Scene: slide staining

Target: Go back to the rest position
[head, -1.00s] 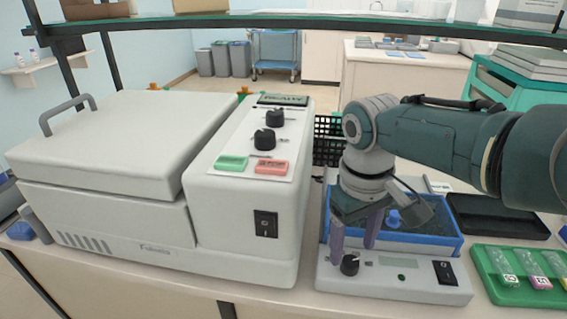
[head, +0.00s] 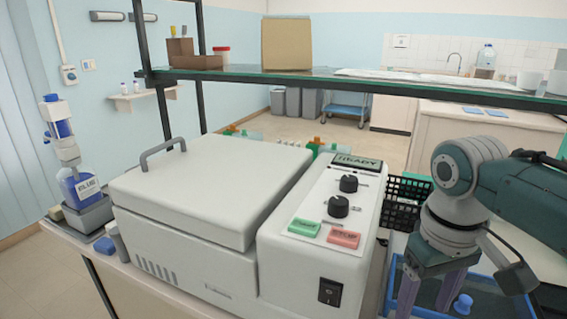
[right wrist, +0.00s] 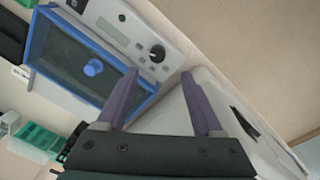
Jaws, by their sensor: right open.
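My right gripper (head: 426,300) is at the lower right of the head view, its purple fingers pointing down, apart and empty. In the right wrist view the two fingers (right wrist: 165,88) are spread with nothing between them. It hangs at the near side of a blue-rimmed water bath (head: 392,275), by the white machine's right side. The bath also shows in the right wrist view (right wrist: 128,80), with a blue knob (right wrist: 93,68) in it. My left gripper is not in view.
A bottle of blue liquid (head: 80,190) stands far left. A black basket (head: 402,205) is behind the right arm.

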